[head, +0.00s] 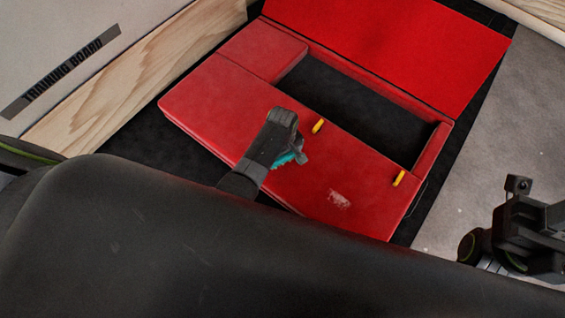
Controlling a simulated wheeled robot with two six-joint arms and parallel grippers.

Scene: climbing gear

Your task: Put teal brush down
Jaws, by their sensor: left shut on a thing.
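The teal brush (286,158) shows only in part. Its teal bristles stick out beside my left gripper (291,149), which is shut on it. The gripper and brush are over the front red panel of a red padded case (230,115). I cannot tell whether the brush touches the panel. My right arm's dark end (525,238) is at the right edge, and its fingers do not show clearly.
The case has an open dark recess (360,105) and a raised red flap (400,45) behind it. Two yellow tabs (318,125) (398,178) and a white chalky smudge (339,200) are on the front panel. A wooden-edged board (110,95) stands left. Grey floor (490,130) lies right.

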